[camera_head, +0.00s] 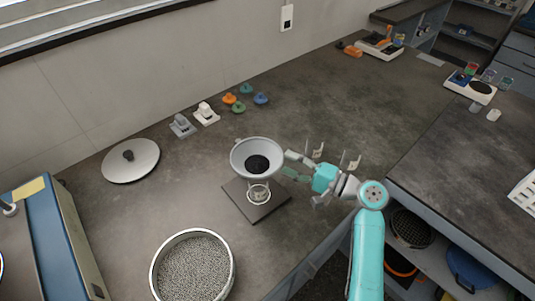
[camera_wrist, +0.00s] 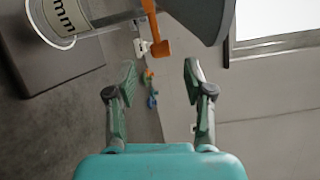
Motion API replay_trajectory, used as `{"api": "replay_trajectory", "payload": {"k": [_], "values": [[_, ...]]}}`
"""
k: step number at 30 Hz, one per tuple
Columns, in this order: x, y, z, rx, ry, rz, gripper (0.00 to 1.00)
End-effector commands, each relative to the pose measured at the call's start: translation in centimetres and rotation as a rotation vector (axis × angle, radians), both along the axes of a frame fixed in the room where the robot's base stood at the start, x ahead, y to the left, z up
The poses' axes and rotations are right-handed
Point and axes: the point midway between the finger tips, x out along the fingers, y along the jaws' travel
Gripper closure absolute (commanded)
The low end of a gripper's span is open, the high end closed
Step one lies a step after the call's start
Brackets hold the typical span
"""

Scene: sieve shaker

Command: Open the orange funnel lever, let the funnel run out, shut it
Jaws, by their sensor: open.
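The grey funnel (camera_head: 257,143) stands on a dark square base plate (camera_head: 276,204), with dark material visible inside its bowl. A small pale-rimmed vessel (camera_head: 258,193) is under the funnel. In the wrist view the orange lever (camera_wrist: 157,36) hangs beside the dark grey funnel cone (camera_wrist: 200,14); the lever is hidden in the head view. My gripper (camera_head: 291,165) is just right of the funnel. In the wrist view its fingers (camera_wrist: 161,78) are open and empty, apart from the lever, which lies ahead of the gap between them.
A round sieve of grey beads (camera_head: 192,268) stands at the front. A grey lid (camera_head: 131,160) lies at the left. Several coloured knobbed pieces (camera_head: 239,108) and two small blocks (camera_head: 182,126) are behind the funnel. The bench behind my gripper is mostly clear.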

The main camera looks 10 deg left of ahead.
Motion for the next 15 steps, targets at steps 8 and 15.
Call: {"api": "replay_trajectory", "payload": {"k": [8,15], "values": [[1.5,4.6,0.1,0.0,-0.001,0.002,0.48],[2.2,6.5,0.1,0.001,-0.001,0.0,0.48]]}}
